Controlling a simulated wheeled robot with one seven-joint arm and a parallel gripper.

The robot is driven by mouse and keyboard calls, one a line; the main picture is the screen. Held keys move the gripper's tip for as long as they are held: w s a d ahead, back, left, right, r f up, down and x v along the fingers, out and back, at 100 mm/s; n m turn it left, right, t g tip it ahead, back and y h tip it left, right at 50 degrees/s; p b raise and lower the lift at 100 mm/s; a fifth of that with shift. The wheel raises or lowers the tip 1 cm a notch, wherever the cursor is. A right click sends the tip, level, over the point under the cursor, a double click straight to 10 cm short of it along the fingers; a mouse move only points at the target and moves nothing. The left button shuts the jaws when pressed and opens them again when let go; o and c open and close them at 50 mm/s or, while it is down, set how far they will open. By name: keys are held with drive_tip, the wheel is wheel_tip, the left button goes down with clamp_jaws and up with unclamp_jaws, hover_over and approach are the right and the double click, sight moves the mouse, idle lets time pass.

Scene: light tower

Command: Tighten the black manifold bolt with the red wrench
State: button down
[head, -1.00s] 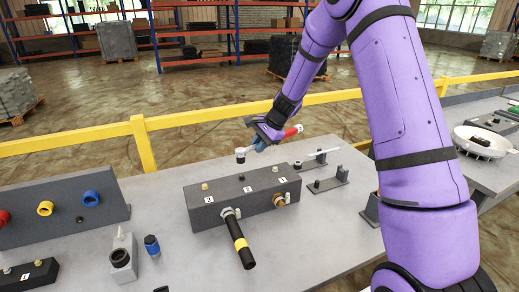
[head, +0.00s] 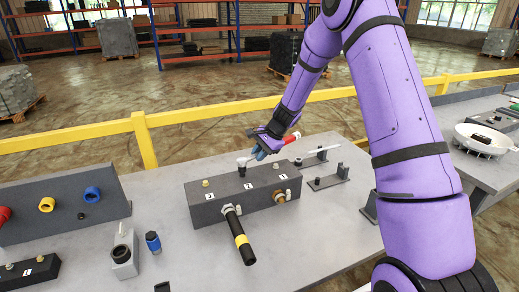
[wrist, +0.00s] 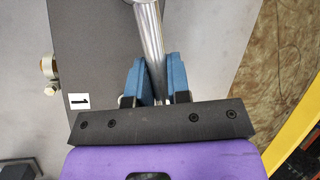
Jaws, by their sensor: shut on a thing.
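My gripper (head: 259,152) has its blue fingertips shut on the silver shaft of the red wrench (head: 293,137). The wrist view shows that shaft (wrist: 150,35) between the fingertips (wrist: 155,80). The wrench's red handle end points to the upper right. Its head (head: 241,162) is over the middle position of the dark grey manifold block (head: 215,212), at label 2. A dark piece, apparently the black bolt (head: 241,171), shows just under the head; I cannot tell how fully they engage. Brass-coloured bolts stand at labels 3 (head: 205,183) and 1 (head: 277,166).
A black handle with a yellow band (head: 240,238) sticks out of the manifold's front. A white-handled tool (head: 322,150) lies across small dark brackets at the right. A panel with coloured rings (head: 70,212), a grey holder (head: 124,258) and a blue cylinder (head: 153,242) are left.

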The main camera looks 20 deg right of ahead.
drive_tip(key=w+a+n+g, duration=0.1)
drive_tip(key=n, duration=0.1)
drive_tip(key=w+a+n+g, duration=0.1)
drive_tip(key=w+n, duration=0.1)
drive_tip(key=n, duration=0.1)
drive_tip(key=w+a+n+g, duration=0.1)
drive_tip(key=n+g, duration=0.1)
drive_tip(key=n, duration=0.1)
drive_tip(key=shift+w+a, duration=0.15)
drive_tip(key=shift+w, duration=0.1)
drive_tip(key=shift+f, duration=0.9)
idle(1.2)
drive_tip(key=c, duration=1.6)
unclamp_jaws()
clamp_jaws()
